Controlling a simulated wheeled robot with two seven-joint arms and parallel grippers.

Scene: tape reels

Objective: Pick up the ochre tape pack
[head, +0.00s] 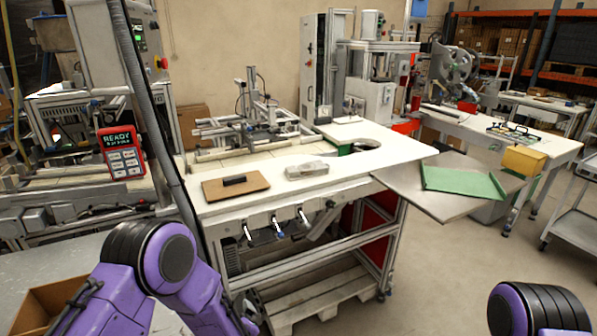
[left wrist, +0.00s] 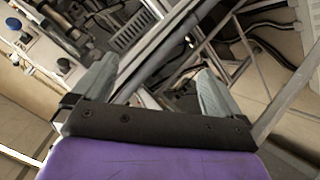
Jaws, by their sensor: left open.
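I cannot make out an ochre tape pack for certain. An ochre-yellow block (head: 524,160) shows at the right in the head view, by the edge of the far right table; it looks like a box, and I cannot tell if it is the pack. In the left wrist view my left gripper (left wrist: 155,68) is open, with nothing between its fingers; beyond them are metal frame bars and machine parts. In the head view my left arm is low at the left, well apart from the block. Only a rounded part of my right arm shows at the bottom right; its gripper is out of view.
A white workbench (head: 410,153) with a metal frame stands ahead. On it lie a brown board (head: 215,190) and a grey-white block (head: 307,170). A green tray (head: 462,183) lies on a grey side plate (head: 440,208). Open floor shows at the lower right.

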